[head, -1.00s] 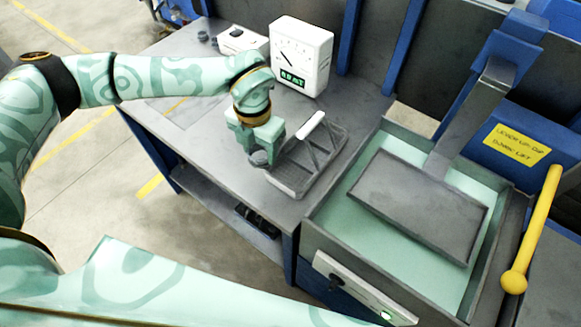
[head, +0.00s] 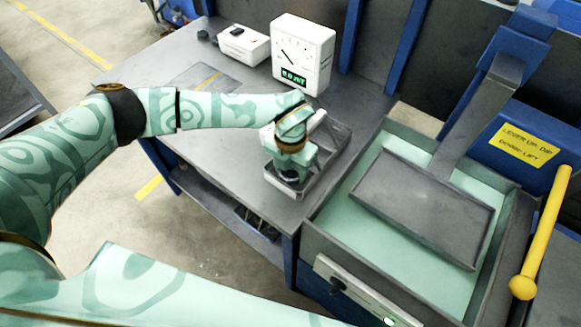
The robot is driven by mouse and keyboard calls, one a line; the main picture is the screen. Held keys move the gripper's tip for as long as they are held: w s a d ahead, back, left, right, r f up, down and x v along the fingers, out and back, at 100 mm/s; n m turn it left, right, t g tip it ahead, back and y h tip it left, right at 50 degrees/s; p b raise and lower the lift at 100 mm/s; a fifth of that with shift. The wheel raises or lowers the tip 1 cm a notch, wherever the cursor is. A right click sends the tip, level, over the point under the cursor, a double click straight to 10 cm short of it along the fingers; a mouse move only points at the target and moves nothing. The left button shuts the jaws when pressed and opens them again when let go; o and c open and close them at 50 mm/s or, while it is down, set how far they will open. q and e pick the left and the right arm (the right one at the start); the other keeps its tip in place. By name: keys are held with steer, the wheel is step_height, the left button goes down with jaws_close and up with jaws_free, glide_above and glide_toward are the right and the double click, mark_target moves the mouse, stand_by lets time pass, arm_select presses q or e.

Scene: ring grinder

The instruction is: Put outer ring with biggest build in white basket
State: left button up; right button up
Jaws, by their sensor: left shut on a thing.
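My left gripper (head: 290,169) points down over the near left part of a grey mesh basket with a white handle. It is shut on a small dark grey ring (head: 289,175), which shows just below the fingers. The ring is mostly hidden by the fingers, and I cannot tell whether it touches the basket floor. The basket (head: 334,152) stands on the grey table, with its left side and much of its handle hidden behind my gripper and wrist. My right gripper is out of view.
A white gauge box (head: 303,52) and a smaller white device (head: 243,45) stand at the back of the table. To the right is a tank of pale green liquid (head: 357,208) with a grey plate (head: 425,210) on a lever arm. A yellow handle (head: 545,230) stands far right.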

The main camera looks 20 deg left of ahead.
mark_target(290, 178)
arm_select(q)
steer(key=shift+f, duration=0.15)
steer(key=o, duration=0.9)
step_height(290, 178, up, 12)
steer(key=p, duration=0.1)
steer(key=shift+r+p, duration=0.2)
steer(key=shift+p, duration=0.2)
